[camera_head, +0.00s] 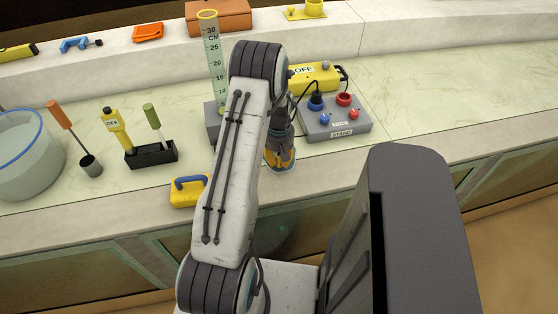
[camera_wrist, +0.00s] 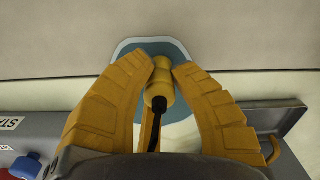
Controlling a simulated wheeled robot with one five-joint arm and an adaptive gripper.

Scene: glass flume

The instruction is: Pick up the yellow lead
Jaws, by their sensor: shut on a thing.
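The yellow lead (camera_wrist: 160,92), a small yellow plug with a black cable end, sits between the yellow fingers of my gripper (camera_wrist: 165,66) in the wrist view. The fingers are closed on its sides. In the head view my gripper (camera_head: 281,158) points down over the front part of the counter, left of the grey STAND box (camera_head: 335,126). The lead is hidden there by the fingers and arm.
A pale blue patch (camera_wrist: 178,50) lies beneath the lead. A yellow block with a blue handle (camera_head: 188,192) is left of my arm. The measuring cylinder (camera_head: 213,60) and yellow OFF box (camera_head: 313,76) stand behind. The counter at right is clear.

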